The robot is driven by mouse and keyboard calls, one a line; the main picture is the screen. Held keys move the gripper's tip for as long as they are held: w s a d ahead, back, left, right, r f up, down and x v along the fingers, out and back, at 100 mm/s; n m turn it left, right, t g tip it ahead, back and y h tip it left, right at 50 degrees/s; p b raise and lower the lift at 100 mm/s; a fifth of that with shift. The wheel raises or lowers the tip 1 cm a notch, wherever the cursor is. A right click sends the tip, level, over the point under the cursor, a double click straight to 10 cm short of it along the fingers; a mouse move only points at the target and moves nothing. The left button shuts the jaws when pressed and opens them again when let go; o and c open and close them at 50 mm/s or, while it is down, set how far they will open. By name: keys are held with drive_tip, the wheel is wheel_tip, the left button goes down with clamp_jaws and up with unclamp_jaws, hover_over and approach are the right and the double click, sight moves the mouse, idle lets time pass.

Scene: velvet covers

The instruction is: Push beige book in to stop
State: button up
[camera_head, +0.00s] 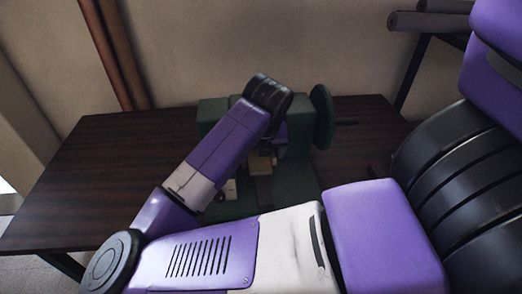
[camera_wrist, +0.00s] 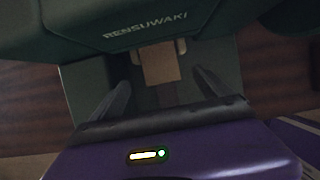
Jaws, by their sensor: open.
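The beige book (camera_wrist: 160,64) shows in the wrist view as a small tan block. Its far end goes under the edge of a dark green machine (camera_wrist: 120,28) lettered RENSUWAKI; how deep it sits is hidden. My gripper (camera_wrist: 162,88) is open and empty, its two dark fingers spread to either side of the book's line. In the head view a beige patch, likely the book (camera_head: 261,166), shows beside my arm, in the green machine (camera_head: 297,180). My arm hides most of the gripper there.
The green machine stands on a dark wooden table (camera_head: 100,165) and has a round green disc (camera_head: 323,117) on its right side. The table's left part is clear. Grey rolls (camera_head: 428,20) on a dark frame are at the upper right.

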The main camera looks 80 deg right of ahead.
sight(260, 164)
drive_tip(key=shift+x, duration=3.05)
drive_tip(key=shift+c, duration=0.2)
